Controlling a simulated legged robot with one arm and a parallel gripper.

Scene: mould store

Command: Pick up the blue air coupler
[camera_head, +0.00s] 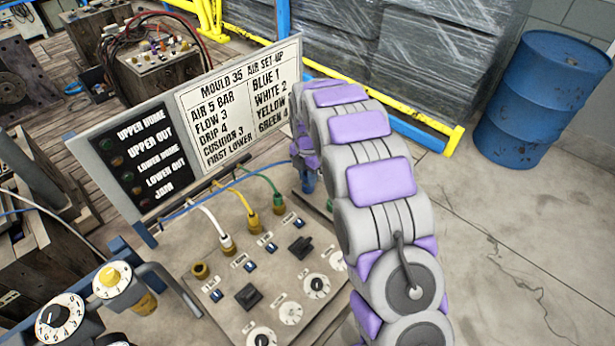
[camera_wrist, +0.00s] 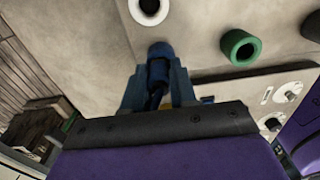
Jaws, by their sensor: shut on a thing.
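In the wrist view the blue air coupler (camera_wrist: 159,68) is between the two fingers of my gripper (camera_wrist: 157,80), which is shut on it. Its rounded blue end points away from my wrist. A hollow green ring (camera_wrist: 240,47) is to its right and a hollow white ring (camera_wrist: 149,8) is beyond it. I cannot tell whether the coupler touches the surface. In the head view my gripper (camera_head: 308,178) is small and partly hidden by my arm, at the panel's far right; the coupler is not clear there.
The panel (camera_head: 224,320) carries white (camera_head: 227,243), yellow (camera_head: 253,222) and green (camera_head: 279,204) couplers with hoses, an open brass socket (camera_head: 200,271), switches and dials. A sign (camera_head: 240,98) stands behind it. A blue drum (camera_head: 541,98) is at right. The concrete floor at right is clear.

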